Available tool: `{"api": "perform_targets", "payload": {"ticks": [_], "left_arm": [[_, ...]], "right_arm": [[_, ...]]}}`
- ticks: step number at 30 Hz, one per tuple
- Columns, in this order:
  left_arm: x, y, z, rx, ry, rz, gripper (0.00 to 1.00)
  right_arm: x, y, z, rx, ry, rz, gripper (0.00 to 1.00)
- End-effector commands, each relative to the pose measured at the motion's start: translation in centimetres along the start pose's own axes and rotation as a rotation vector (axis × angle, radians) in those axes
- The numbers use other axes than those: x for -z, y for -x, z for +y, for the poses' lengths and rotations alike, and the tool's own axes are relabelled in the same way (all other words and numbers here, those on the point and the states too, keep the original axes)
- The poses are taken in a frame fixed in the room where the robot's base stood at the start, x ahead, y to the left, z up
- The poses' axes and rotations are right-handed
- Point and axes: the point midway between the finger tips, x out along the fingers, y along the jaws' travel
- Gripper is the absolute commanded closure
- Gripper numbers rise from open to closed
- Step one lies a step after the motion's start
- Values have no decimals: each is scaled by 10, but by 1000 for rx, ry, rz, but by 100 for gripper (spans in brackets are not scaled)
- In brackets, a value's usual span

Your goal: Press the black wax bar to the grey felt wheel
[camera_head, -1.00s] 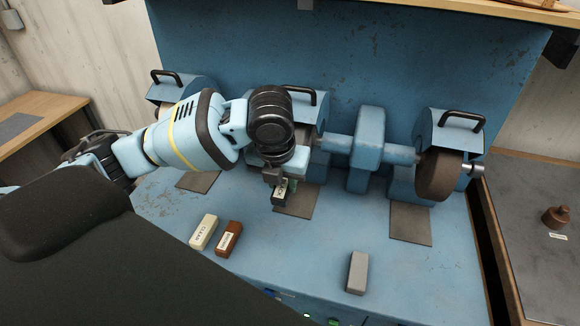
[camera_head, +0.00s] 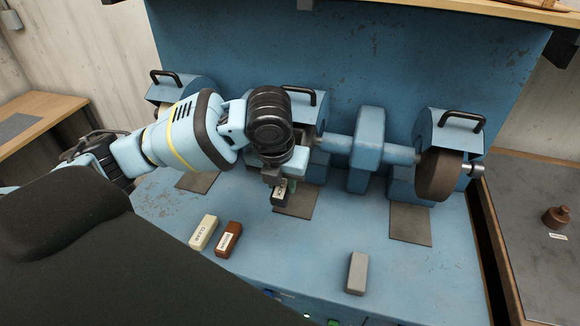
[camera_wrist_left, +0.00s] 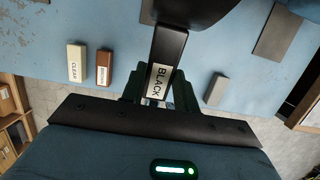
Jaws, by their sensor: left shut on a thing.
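The black wax bar (camera_head: 279,197), labelled BLACK, is in my left gripper (camera_head: 276,182), which is shut on it. They are above the blue bench, in front of the middle wheel station. In the left wrist view the bar (camera_wrist_left: 168,50) points away from the gripper (camera_wrist_left: 160,92), and its far end meets or overlaps a dark rounded shape (camera_wrist_left: 203,10). I cannot tell whether they touch. My wrist and the hood hide the middle wheel in the head view, so I cannot make out a grey felt wheel. My right gripper is not in view.
A cream CLEAR bar (camera_head: 204,232), a brown bar (camera_head: 229,239) and a grey bar (camera_head: 357,273) lie on the bench front. A brown wheel (camera_head: 438,175) stands at the right under its hood (camera_head: 447,130). The motor housing (camera_head: 366,150) stands left of it.

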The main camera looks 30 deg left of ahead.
Motion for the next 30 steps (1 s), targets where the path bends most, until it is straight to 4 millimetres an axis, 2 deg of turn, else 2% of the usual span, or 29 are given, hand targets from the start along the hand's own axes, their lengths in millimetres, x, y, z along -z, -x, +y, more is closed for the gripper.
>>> {"api": "perform_targets", "payload": {"ticks": [13, 30], "left_arm": [[4, -1, 0, -1, -2, 4, 92], [43, -1, 0, -1, -3, 5, 92]], "right_arm": [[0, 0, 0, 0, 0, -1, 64], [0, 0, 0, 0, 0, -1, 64]]}}
